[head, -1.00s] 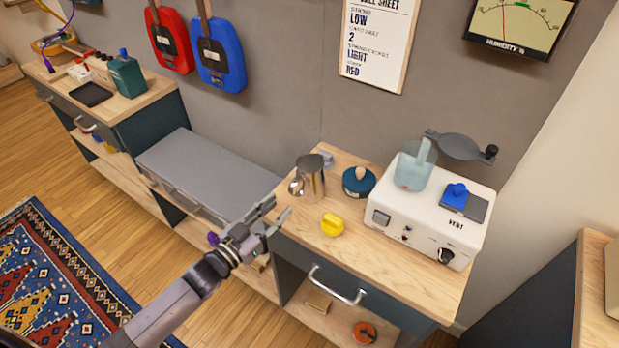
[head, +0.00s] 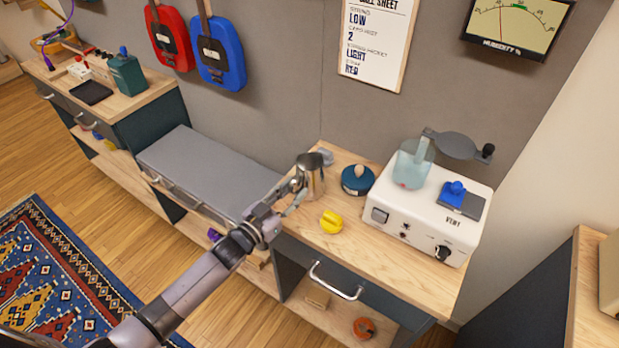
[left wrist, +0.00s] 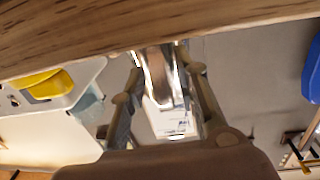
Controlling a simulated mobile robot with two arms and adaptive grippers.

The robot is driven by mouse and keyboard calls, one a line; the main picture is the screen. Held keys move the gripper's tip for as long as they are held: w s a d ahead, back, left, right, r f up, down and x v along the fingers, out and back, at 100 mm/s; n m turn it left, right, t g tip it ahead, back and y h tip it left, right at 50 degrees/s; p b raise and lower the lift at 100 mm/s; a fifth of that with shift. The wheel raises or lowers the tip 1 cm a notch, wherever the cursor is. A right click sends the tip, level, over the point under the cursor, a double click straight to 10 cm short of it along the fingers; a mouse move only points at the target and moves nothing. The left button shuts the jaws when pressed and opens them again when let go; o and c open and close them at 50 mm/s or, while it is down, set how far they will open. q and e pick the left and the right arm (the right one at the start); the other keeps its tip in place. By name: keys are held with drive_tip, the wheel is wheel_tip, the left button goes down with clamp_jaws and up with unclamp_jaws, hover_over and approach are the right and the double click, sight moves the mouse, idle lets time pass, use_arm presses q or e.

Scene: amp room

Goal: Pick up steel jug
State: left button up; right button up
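The steel jug (head: 313,177) is shiny and upright near the left end of the wooden counter in the head view. My left gripper (head: 292,196) is at the jug's left side, its fingers pointing at the jug. In the left wrist view the metal jug (left wrist: 157,75) shows between the two spread fingers of my left gripper (left wrist: 163,92). The fingers look open on either side of it, and I cannot tell whether they touch it. My right gripper is not in view.
On the counter (head: 400,272) a yellow object (head: 331,222), a dark teal round pot (head: 357,180) and a white machine (head: 425,220) stand right of the jug. A lower grey bench (head: 210,172) lies to the left. A grey wall (head: 285,100) rises behind.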

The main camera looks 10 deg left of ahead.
use_arm(q)
clamp_jaws()
drive_tip(key=shift+r, duration=0.1)
idle(0.5)
